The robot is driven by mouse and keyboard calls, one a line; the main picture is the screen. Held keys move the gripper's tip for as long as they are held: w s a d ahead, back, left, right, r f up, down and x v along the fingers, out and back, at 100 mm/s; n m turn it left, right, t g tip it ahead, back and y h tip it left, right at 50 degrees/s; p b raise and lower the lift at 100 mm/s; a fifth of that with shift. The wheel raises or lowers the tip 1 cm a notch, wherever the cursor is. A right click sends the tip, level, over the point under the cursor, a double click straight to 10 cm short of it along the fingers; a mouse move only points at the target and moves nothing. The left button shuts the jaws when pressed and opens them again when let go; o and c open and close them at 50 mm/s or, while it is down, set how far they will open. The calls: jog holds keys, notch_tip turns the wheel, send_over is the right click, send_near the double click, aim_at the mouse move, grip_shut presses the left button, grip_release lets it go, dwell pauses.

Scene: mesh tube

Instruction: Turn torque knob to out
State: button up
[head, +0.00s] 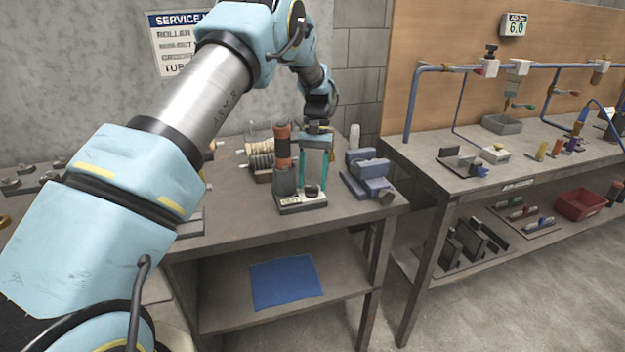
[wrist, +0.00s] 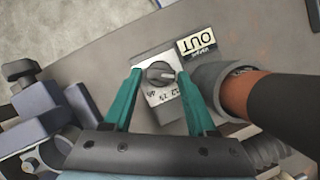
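The torque knob (wrist: 159,73) is a dark round knob with a pointer, on a light dial plate with printed numbers in the wrist view. A label reading OUT (wrist: 197,45) is beside it on the same base. In the head view the knob (head: 312,190) sits on a small base (head: 302,203) at the table's front, beside an upright dark and orange-brown cylinder (head: 284,165). My gripper (wrist: 158,76) has two teal fingers, spread apart on either side of the knob. It points down from above and also shows in the head view (head: 315,181). Whether the fingertips touch the knob is unclear.
A blue-grey vise (head: 369,178) stands close to the right of the base. The cylinder is close to one finger in the wrist view. The table's front edge (head: 300,230) is near, with bare table left of the base.

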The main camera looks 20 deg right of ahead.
jog(key=shift+o, duration=1.3)
jog(key=b+v, duration=0.2)
jog(key=v, duration=0.8)
jog(key=shift+r+b, duration=0.3)
jog(key=shift+b, duration=0.05)
jog(key=shift+w+d, duration=0.1)
